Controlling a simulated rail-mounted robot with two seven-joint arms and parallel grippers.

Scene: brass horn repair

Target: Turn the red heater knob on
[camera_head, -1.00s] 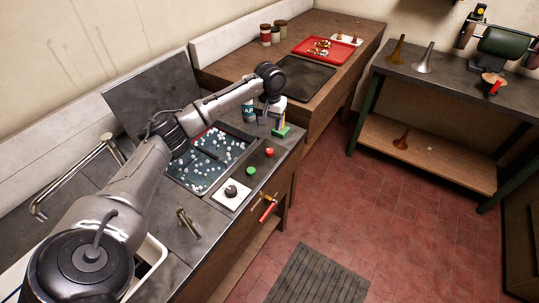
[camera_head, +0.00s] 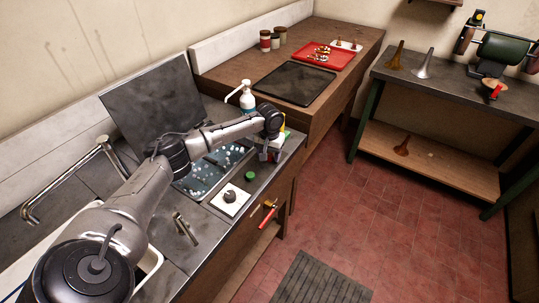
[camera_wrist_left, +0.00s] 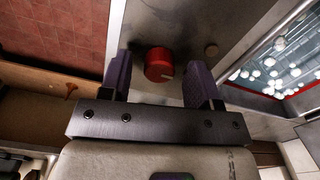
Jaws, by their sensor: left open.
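The red knob (camera_wrist_left: 158,66) shows in the left wrist view on the grey metal counter, with a pale mark on its face. In that view my left gripper (camera_wrist_left: 161,72) is open, with one finger on each side of the knob. Gaps show between the knob and both fingers. In the head view my left gripper (camera_head: 268,155) hangs over the counter's right side and mostly hides the knob. My right gripper is not in view.
A green knob (camera_head: 250,176) and a black dial (camera_head: 230,196) on a white plate sit nearby. A basin (camera_head: 190,192) with white bubbles lies to the left. A pump bottle (camera_head: 247,98) stands behind my arm. A red-handled valve (camera_head: 268,214) juts from the counter front.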

